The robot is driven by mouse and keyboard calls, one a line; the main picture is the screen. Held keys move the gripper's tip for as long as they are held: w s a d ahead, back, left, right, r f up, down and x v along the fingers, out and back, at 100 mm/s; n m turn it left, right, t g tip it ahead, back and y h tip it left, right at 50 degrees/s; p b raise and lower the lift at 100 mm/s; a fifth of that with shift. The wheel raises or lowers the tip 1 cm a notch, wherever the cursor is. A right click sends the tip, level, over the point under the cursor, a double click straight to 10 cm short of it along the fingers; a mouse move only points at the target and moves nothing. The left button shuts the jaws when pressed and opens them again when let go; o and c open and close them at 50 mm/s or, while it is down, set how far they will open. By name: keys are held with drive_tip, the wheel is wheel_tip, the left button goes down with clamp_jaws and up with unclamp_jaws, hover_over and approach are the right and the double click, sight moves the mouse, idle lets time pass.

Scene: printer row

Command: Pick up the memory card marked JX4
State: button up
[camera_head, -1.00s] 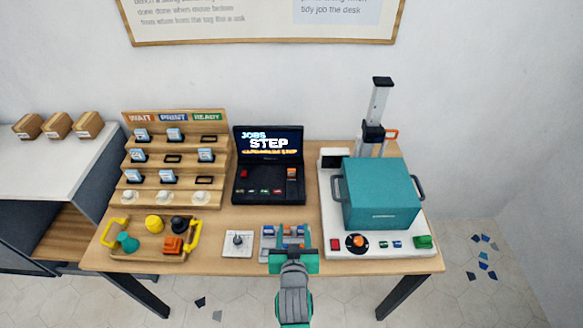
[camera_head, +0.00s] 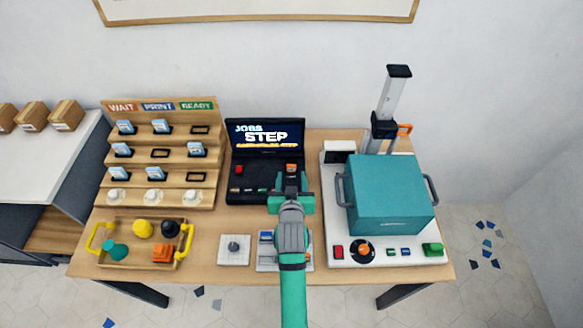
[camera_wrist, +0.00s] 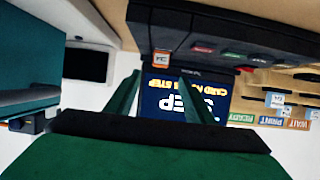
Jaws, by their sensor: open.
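Several small blue-and-white cards stand on the stepped wooden rack (camera_head: 158,165) at the left, one of them a card (camera_head: 161,126) on the top step. Their markings are too small to read, so I cannot tell which is JX4. An orange piece (camera_head: 291,168) sits at the right of the black console; it also shows in the wrist view (camera_wrist: 161,57) with small lettering, not clearly JX4. My gripper (camera_head: 291,196) is over the console's front edge, with open, empty fingers in the wrist view (camera_wrist: 160,92). My arm hides part of a small tray (camera_head: 262,267) holding blue pieces.
The black console (camera_head: 245,190) has a lit screen reading STEP. A teal box machine (camera_head: 388,195) stands at the right. A yellow-handled tray (camera_head: 135,262) holds coloured knobs at front left. A white joystick pad (camera_head: 234,259) lies beside the small tray.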

sight(291, 165)
drive_tip(key=shift+x, duration=3.25)
drive_tip(key=shift+f, duration=0.1)
drive_tip(key=shift+c, duration=0.2)
drive_tip(key=c, duration=1.1)
drive_tip(key=shift+c, duration=0.3)
